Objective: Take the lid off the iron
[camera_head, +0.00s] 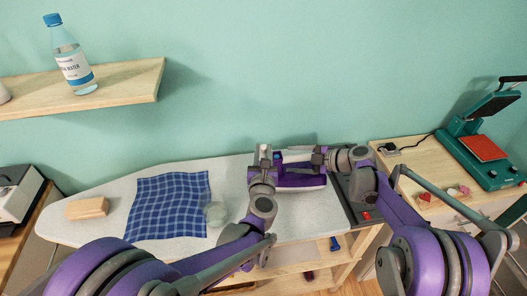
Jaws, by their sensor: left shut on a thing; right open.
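The purple iron (303,182) stands at the right end of the ironing board (110,180), partly hidden by both grippers. My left gripper (263,158) is shut at the iron's left end, on what looks like part of the iron; its fingers hide what exactly they grip. My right gripper (319,157) is open at the upper right part of the iron, close to it. I cannot make out the lid as a separate piece.
A blue checked cloth (168,203), a wooden block (87,208) and a pale round object (215,214) lie on the board. A bottle (75,68) stands on a wall shelf (125,82). A green heat press (485,150) stands on the right table.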

